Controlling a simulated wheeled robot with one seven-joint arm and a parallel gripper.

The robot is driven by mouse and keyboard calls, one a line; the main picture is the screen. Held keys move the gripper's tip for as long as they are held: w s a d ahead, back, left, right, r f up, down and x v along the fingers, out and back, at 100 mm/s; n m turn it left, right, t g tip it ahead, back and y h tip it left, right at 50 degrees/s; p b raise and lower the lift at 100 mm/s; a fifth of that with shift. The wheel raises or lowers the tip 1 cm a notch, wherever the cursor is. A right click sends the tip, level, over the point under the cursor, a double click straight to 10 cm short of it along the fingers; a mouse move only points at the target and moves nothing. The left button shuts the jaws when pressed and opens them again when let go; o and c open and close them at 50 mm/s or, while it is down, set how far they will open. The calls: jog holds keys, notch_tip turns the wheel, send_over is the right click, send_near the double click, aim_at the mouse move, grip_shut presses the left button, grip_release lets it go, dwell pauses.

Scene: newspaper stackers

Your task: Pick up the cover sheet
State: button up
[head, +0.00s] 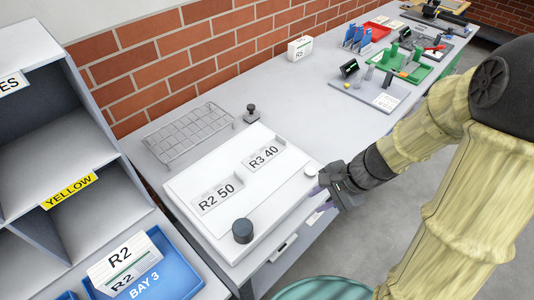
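I cannot make out for certain which thing is the cover sheet. A broad white slab or sheet (228,172) lies flat on the grey table, with framed markings "R2 50" (217,196) and "R3 40" (264,154) on top. A dark round knob or weight (242,231) stands on its near corner, and a small pale disc (311,171) lies at its right corner. My gripper (323,200) is beside that right corner, at the table's front edge, with pale purple parts near its tips. The view is too small to show whether it holds anything.
A wire rack (189,134) and a small dark-knobbed stand (252,113) are behind the slab. A grey shelf unit (62,150) and a blue tray (172,268) with R2 cards (125,262) are left. Green trays (405,66) stand farther back.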

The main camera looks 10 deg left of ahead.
jog(key=w+m+t+y, duration=0.1)
jog(key=w+m+t, duration=0.1)
jog(key=w+m, duration=0.3)
jog(key=w+r+m+t+y, duration=0.1)
jog(key=w+m+t+y, duration=0.1)
jog(key=w+m+t, duration=0.1)
jog(key=w+r+m+t+y+b, duration=0.1)
jog(key=w+m+t+y, duration=0.1)
jog(key=w+m, duration=0.4)
jog(key=shift+w+d+r+m+t, duration=0.25)
jog(key=shift+w+m+t, duration=0.15)
jog(key=shift+m, duration=0.1)
jog(key=shift+s, duration=0.1)
jog(key=shift+f, duration=0.1)
send_near(281, 138)
jog(key=p+x, duration=0.1)
jog(key=x, duration=0.3)
jog(key=shift+a, duration=0.25)
jog(key=shift+w+a+f, duration=0.1)
jog(key=shift+w+a, duration=0.15)
jog(key=shift+w, duration=0.05)
jog(key=shift+p+x, duration=0.75)
jog(key=shift+x, duration=1.9)
jog(key=shift+d+f, duration=0.15)
jog(key=shift+d, duration=0.05)
